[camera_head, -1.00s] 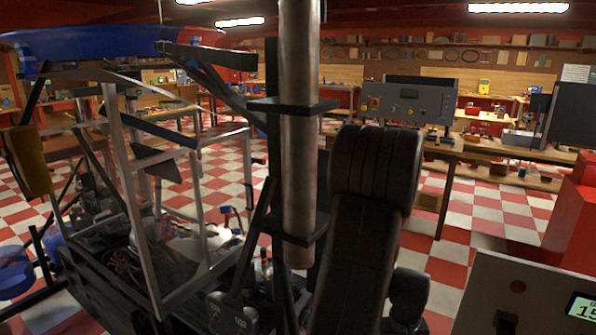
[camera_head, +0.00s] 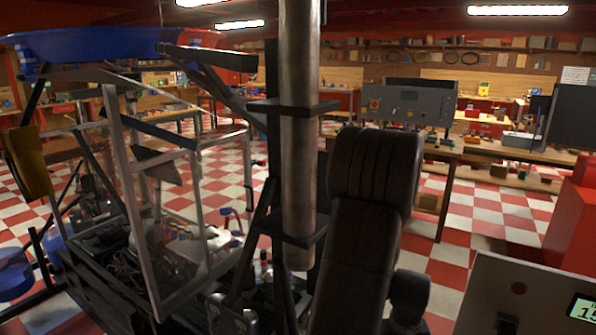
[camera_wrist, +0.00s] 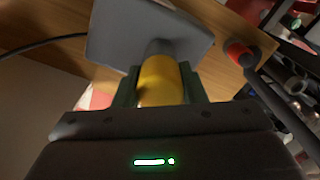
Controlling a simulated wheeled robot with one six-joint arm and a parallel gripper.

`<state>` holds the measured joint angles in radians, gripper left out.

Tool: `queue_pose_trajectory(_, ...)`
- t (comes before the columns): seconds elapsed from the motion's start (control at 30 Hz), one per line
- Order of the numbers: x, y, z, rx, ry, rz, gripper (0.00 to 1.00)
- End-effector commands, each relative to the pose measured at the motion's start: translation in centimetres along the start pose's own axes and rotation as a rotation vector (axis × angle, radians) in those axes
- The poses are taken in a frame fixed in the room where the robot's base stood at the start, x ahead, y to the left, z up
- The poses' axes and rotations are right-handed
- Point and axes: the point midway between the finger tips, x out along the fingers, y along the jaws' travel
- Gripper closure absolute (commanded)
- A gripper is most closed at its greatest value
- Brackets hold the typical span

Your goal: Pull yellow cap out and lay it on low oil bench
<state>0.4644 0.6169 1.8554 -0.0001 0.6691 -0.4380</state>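In the wrist view the yellow cap (camera_wrist: 160,80) is a short yellow cylinder between the two dark green fingers of my gripper (camera_wrist: 160,90). Both fingers lie against its sides with no gap showing, so the gripper looks shut on it. The cap's far end meets a grey round stub (camera_wrist: 158,47) in front of a grey plate (camera_wrist: 125,32); whether they are joined I cannot tell. A wooden surface (camera_wrist: 222,50) lies behind the plate. The head view does not show my gripper or this cap clearly. I cannot tell which bench is the low oil bench.
A grey control box (camera_head: 408,103) is on a wooden bench (camera_head: 500,150) behind. A red cabinet (camera_head: 575,215) stands at right. Checkered floor is open between.

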Motion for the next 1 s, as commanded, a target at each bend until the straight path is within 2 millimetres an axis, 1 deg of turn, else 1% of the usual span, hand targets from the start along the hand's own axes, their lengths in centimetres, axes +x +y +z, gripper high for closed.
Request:
queue_pose_trajectory(0.07, 0.0, 0.0, 0.0, 0.0, 0.0, 0.0, 1.0)
queue_pose_trajectory(0.1, 0.0, 0.0, 0.0, 0.0, 0.0, 0.0, 0.67)
queue_pose_trajectory(0.27, 0.0, 0.0, 0.0, 0.0, 0.0, 0.0, 0.98)
queue_pose_trajectory(0.3, 0.0, 0.0, 0.0, 0.0, 0.0, 0.0, 1.0)
queue_pose_trajectory(0.53, -0.1, 0.0, 0.0, 0.0, 0.0, 0.0, 1.0)
queue_pose_trajectory(1.0, -1.1, 0.0, 0.0, 0.0, 0.0, 0.0, 1.0)
